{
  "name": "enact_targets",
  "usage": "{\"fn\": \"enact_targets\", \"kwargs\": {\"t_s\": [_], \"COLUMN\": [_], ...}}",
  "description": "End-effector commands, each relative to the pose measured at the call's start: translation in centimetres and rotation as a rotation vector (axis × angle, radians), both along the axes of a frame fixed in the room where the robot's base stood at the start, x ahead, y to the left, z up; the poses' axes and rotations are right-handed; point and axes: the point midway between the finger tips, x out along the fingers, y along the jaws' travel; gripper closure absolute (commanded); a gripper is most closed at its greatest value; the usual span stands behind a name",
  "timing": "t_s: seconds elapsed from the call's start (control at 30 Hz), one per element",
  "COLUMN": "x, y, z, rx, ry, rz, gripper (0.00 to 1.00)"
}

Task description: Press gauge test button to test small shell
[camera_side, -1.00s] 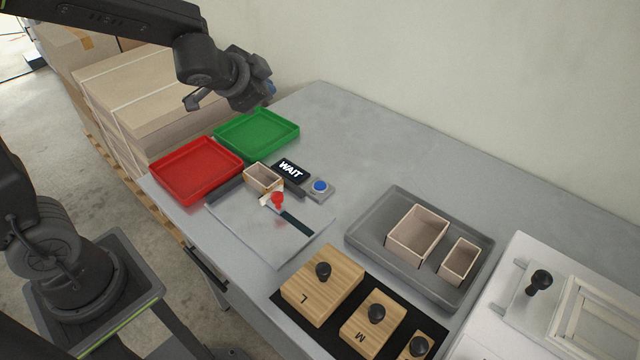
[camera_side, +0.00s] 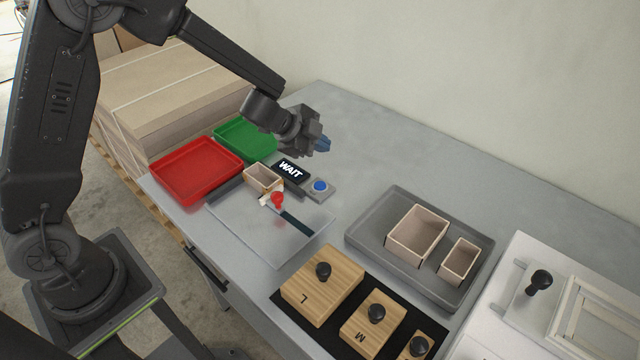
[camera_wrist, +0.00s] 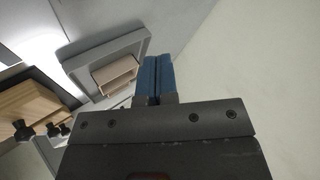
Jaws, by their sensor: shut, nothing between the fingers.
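The gauge's test button (camera_side: 320,186) is a blue round button on a small grey box, right of the gauge display (camera_side: 290,171), which reads WAIT. A small open shell (camera_side: 262,178) sits on the gauge plate (camera_side: 240,222) at its back edge, beside a red-knobbed clamp (camera_side: 278,198). My gripper (camera_side: 323,145) is above and behind the button, apart from it, with its blue fingers pointing right. In the wrist view my fingers (camera_wrist: 155,78) are together with nothing between them. The button and the small shell on the gauge do not show in the wrist view.
A red tray (camera_side: 197,170) and a green tray (camera_side: 240,141) stand left, both empty. A grey tray (camera_side: 362,232) with two shells (camera_side: 418,232) is at right. Wooden blocks (camera_side: 322,285) with black knobs lie at the front. The table behind the grey tray is clear.

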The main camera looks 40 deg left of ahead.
Motion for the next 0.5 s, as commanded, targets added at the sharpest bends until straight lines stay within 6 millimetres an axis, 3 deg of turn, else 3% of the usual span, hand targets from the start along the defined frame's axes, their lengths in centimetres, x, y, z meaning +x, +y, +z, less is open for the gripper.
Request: {"fn": "enact_targets", "kwargs": {"t_s": [0.27, 0.5], "x": [-0.1, -0.1], "y": [0.0, 0.1], "z": [-1.3, -4.3], "rx": [-0.001, -0.002], "ry": [0.005, 0.006], "rz": [0.001, 0.004], "gripper": [1.0, 1.0]}}
